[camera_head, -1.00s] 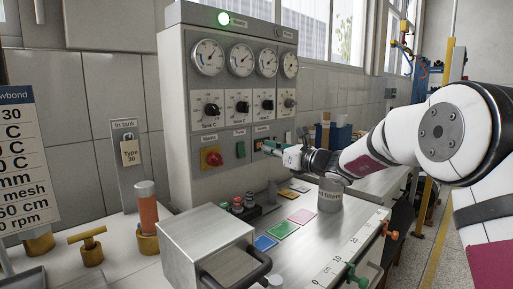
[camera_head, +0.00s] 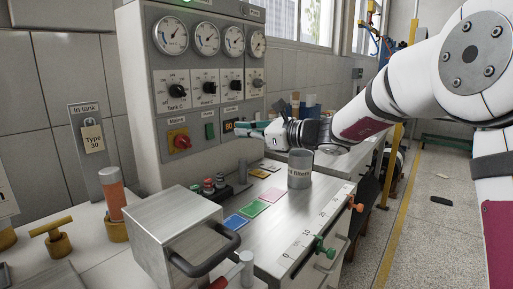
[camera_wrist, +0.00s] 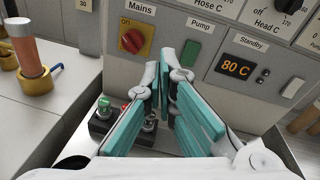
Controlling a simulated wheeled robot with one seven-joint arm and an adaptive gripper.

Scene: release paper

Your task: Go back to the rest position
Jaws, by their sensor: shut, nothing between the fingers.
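My gripper (camera_head: 238,126) is shut and empty, at the end of my outstretched arm in the head view. Its teal fingers point left, in front of the lower face of the grey control panel (camera_head: 143,92). In the wrist view the teal fingers (camera_wrist: 165,90) come together just below the panel's labels, near the green Pump button (camera_wrist: 191,53) and the red Mains knob (camera_wrist: 132,40). Whether the fingertips touch the panel I cannot tell. The display (camera_wrist: 238,67) reads 80 C.
A metal can (camera_head: 300,172) stands on the bench below my arm. Coloured cards (camera_head: 250,209), a small button box (camera_head: 209,193) and a metal box with a dark handle (camera_head: 165,225) are on the bench. A lever (camera_head: 247,270) is at its front.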

